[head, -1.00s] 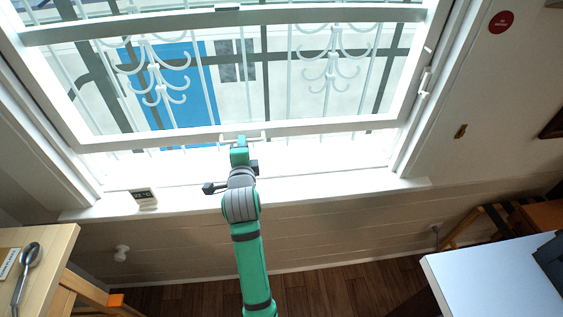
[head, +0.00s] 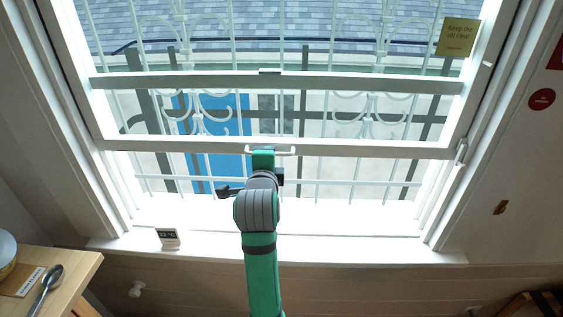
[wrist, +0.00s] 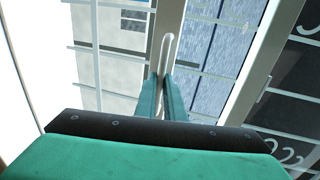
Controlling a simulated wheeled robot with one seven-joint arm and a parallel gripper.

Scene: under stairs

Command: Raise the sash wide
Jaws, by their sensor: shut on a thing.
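The white window sash (head: 350,149) is raised partway, with an open gap between its bottom rail and the sill (head: 330,222). A white bar handle (head: 286,151) sits at the middle of the bottom rail. My gripper (head: 264,153) is at that handle, and my arm reaches up to it from below. In the wrist view, the two green fingers of my gripper (wrist: 162,97) are closed around the handle (wrist: 167,50). The fingers hide part of the handle.
White bars and scrollwork stand outside the glass. A small digital display (head: 167,238) stands on the sill at left. A white latch (head: 461,150) is on the right side of the frame.

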